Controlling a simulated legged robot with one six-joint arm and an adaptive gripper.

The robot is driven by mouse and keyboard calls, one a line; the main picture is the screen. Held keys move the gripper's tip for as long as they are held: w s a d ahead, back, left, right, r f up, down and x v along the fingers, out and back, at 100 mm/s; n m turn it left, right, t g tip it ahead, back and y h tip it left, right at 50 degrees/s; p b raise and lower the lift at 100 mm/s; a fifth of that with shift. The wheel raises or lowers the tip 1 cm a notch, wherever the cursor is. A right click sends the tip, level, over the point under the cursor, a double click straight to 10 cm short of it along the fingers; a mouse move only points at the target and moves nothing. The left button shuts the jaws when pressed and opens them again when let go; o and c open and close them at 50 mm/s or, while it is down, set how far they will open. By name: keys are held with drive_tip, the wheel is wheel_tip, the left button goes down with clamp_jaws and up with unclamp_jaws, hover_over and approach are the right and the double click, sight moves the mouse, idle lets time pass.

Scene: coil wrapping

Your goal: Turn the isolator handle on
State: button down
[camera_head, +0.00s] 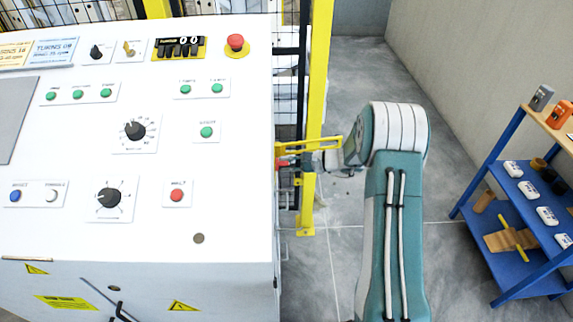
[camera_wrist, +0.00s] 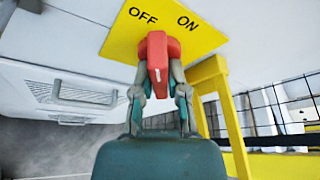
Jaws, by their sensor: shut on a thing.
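The red isolator handle (camera_wrist: 157,55) sits on a yellow plate (camera_wrist: 210,38) marked OFF and ON in the wrist view. The handle stands nearly upright in that picture, its far end between the two words. A short white line marks its face. My gripper (camera_wrist: 160,88) is shut on the handle, one finger on each side. In the head view my gripper (camera_head: 322,163) is at the right side of the cabinet, partly hidden by my arm. A small bit of red (camera_head: 283,162) shows there; the plate's lettering cannot be seen from this view.
The white control cabinet (camera_head: 230,130) fills the left. A yellow fence post (camera_head: 318,70) and bracket stand close to my gripper; the yellow frame (camera_wrist: 212,75) is just right of the handle in the wrist view. A blue shelf (camera_head: 505,190) stands right, with open floor (camera_head: 340,90) between.

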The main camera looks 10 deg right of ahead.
drive_tip(key=m+g, duration=0.2)
drive_tip(key=shift+f+m, duration=0.15)
drive_tip(key=shift+m, duration=0.15)
drive_tip(key=shift+m+g, duration=0.8)
drive_tip(key=shift+m, duration=0.5)
drive_tip(key=c, duration=0.7)
unclamp_jaws()
drive_tip(key=shift+w, duration=0.1)
drive_tip(key=shift+o, duration=0.2)
